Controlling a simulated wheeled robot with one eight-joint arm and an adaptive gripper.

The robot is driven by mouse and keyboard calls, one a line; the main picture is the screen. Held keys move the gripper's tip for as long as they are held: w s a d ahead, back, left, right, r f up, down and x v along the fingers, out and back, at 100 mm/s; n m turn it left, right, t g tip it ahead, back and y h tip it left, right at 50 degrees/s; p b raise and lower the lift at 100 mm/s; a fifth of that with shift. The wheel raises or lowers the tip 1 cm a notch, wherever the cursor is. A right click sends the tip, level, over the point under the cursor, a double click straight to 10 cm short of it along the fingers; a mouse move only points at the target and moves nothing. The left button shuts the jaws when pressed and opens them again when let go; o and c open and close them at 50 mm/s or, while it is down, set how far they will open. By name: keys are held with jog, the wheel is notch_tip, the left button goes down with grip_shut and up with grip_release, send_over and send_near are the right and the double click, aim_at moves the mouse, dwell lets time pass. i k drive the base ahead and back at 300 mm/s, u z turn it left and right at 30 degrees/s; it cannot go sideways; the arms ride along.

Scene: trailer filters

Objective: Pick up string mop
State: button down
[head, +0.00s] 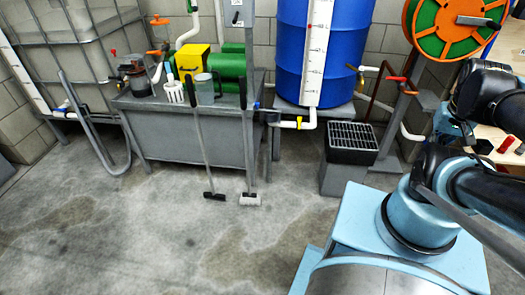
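Two long-handled tools lean upright against the front of the grey bench, their heads on the concrete floor. One has a small whitish head (249,199) and a straight handle rising past the bench top; it may be the string mop, but the strings are too small to make out. The other, just to its left, has a dark head (214,195) and a slanted handle, and looks like a brush or squeegee. My arm is folded at the right edge, well away from both tools. I cannot make out my gripper or its fingers in this view.
The grey bench (185,135) carries a green motor (228,66), a yellow box and a white basket. A blue barrel (325,35) and a grated grey box (350,143) stand to the right. A bent grey tube (90,130) is at left. The floor in front is clear.

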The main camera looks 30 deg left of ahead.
aim_at(248, 199)
jog(key=u, duration=1.75)
